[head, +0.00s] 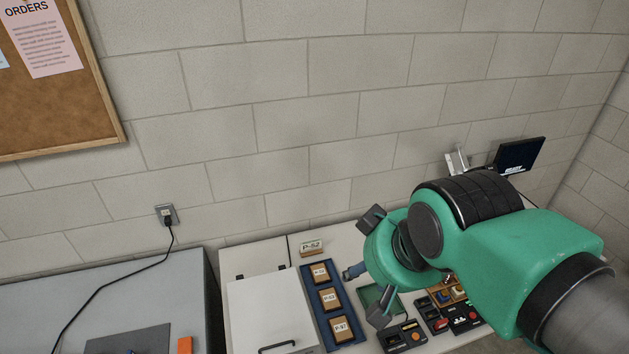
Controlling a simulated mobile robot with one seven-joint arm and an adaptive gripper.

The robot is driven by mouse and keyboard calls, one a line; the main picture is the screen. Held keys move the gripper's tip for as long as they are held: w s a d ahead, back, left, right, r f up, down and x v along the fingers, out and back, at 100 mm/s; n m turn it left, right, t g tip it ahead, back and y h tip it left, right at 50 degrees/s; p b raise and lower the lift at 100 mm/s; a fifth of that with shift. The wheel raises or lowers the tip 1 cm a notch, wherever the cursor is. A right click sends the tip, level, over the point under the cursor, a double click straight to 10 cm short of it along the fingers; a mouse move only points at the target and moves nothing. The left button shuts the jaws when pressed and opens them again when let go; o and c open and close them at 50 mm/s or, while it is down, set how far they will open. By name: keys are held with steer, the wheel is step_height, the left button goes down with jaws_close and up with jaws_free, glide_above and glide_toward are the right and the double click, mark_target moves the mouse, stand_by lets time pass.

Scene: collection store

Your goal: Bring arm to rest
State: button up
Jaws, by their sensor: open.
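My arm, green with black and grey joint covers, reaches in from the lower right of the head view and hangs over the right-hand table. My gripper (374,267) is at its left end, with two dark fingertips spread wide apart, one above the other in the picture. It is open, and I see nothing held between the fingers. A small blue-grey piece shows beside it; I cannot tell what it is. The arm hides part of the table and the things below it.
On the white table (262,258) are a white lidded box (270,312), a blue tray (316,311) of labelled blocks, a P-52 sign (312,248), a green tray (372,296) and dark devices (402,337). A small screen (520,155) stands behind. A grey cabinet (130,295) stands left.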

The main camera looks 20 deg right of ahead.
step_height(320, 180, down, 9)
steer(key=b, duration=0.8)
steer(key=shift+r, duration=0.2)
stand_by(0.7)
